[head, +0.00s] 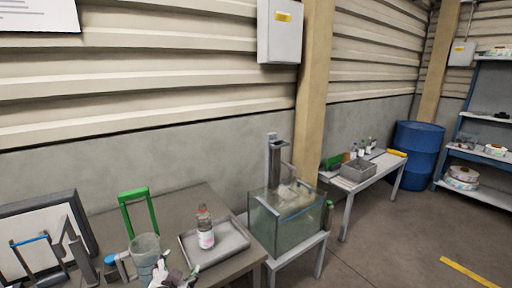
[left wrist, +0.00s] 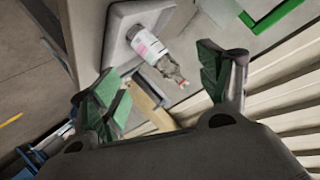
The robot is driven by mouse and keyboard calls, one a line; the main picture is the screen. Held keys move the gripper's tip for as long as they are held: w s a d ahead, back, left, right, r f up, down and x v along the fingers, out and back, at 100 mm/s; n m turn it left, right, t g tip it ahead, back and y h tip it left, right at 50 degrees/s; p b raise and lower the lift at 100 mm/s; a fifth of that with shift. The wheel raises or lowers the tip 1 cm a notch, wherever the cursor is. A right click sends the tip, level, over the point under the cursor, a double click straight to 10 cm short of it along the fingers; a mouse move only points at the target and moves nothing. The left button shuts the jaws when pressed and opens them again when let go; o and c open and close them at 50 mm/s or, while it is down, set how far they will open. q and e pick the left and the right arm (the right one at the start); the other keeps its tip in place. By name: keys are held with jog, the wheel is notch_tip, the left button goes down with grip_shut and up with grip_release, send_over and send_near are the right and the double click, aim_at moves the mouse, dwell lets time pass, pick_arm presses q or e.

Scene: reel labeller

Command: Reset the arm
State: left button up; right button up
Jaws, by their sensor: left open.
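My left gripper (head: 178,277) shows at the bottom edge of the head view, in front of the near table. In the left wrist view the left gripper (left wrist: 163,88) is open, with its green-padded fingers apart and nothing held between them. A clear bottle (head: 205,228) with a white and pink label and a reddish cap stands upright in a grey tray (head: 240,246). The bottle (left wrist: 148,45) and tray (left wrist: 118,22) also show in the left wrist view, beyond the fingertips and apart from them. My right gripper is not in view.
A greenish translucent cup (head: 146,250) and a green frame (head: 127,211) stand left of the tray. A glass tank (head: 285,227) stands on a stand to the right. A side table (head: 378,168), a blue barrel (head: 416,155) and a shelf are farther back. The right floor is clear.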

pick_arm(q)
jog(key=s+f+n+g+h, duration=0.1)
jog(key=s+f+n+g, duration=0.1)
jog(key=s+f+g, duration=0.6)
jog(key=s+f+n+g+h, duration=0.1)
jog(key=s+f+g, duration=0.1)
jog(key=s+f, duration=0.75)
jog(key=s+f+g, duration=0.1)
jog(key=s+f, duration=0.1)
jog(key=f, duration=1.3)
jog(key=s+f, duration=0.3)
jog(key=f, duration=1.2)
jog(key=s+a+f, duration=0.2)
jog(key=s+f, duration=0.8)
jog(key=s, duration=0.1)
jog(key=s+a+f+g, duration=0.1)
jog(key=s+f, duration=0.9)
jog(key=s, duration=0.1)
jog(key=shift+a+y, duration=0.3)
jog(key=shift+a, duration=0.05)
